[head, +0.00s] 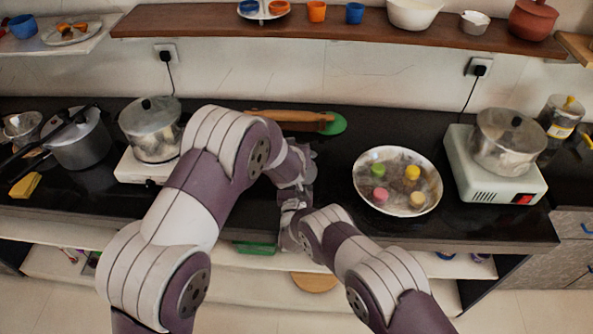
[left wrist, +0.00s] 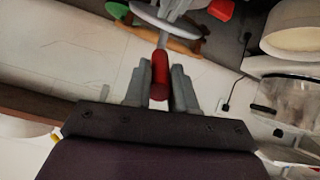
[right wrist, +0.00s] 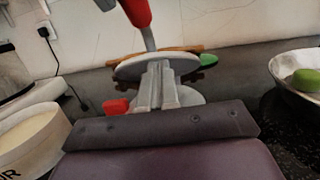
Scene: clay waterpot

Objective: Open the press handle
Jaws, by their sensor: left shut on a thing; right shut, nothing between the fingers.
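The press is grey with red grips and is mostly hidden behind my arms in the head view. In the left wrist view, my left gripper (left wrist: 160,78) is shut on the press's red handle grip (left wrist: 160,70), with a grey round part of the press (left wrist: 165,22) beyond it. In the right wrist view, the red handle (right wrist: 136,12) rises on a grey bar above the grey round plates (right wrist: 128,68), and a second red grip (right wrist: 116,107) shows at the left. My right gripper (right wrist: 157,85) is shut and empty, its fingers in front of the plates. Whether they touch is unclear.
A wide bowl (head: 366,160) with coloured pieces stands right of my grippers on the black counter (head: 330,150). A rolling pin (head: 285,116) and a green disc (head: 336,124) lie behind. Pots on stoves (head: 150,128) (head: 510,140) stand on both sides.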

